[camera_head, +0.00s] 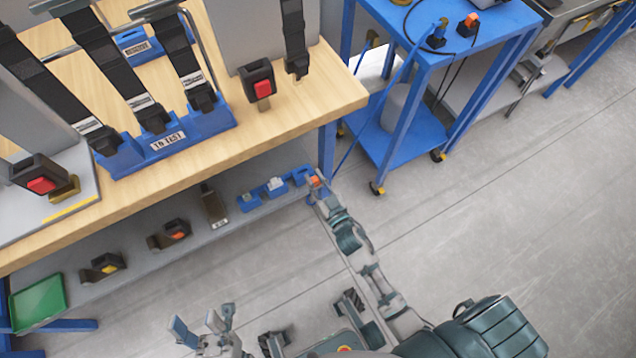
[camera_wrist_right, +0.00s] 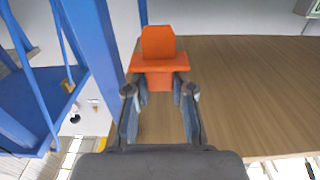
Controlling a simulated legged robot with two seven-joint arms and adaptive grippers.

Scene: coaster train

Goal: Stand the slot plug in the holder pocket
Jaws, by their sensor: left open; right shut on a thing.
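The orange slot plug (camera_wrist_right: 158,62) is between the fingers of my right gripper (camera_wrist_right: 160,95), which is shut on it. In the head view the plug (camera_head: 315,181) is a small orange patch at the tip of my right gripper (camera_head: 314,191), beside the bench's front leg. A blue holder (camera_head: 262,190) with raised blocks sits on the lower shelf, just left of that gripper. Its pockets are too small to make out, and I cannot tell whether the plug touches it. My left gripper (camera_head: 201,328) is open and empty at the bottom of the head view, over the floor.
The wooden bench top (camera_head: 290,120) overhangs the grey lower shelf (camera_head: 135,262). Dark buckle parts (camera_head: 170,234) and a green tray (camera_head: 37,302) lie on that shelf. A blue bench leg (camera_head: 327,150) stands beside my right gripper. A blue cart (camera_head: 400,150) stands to the right.

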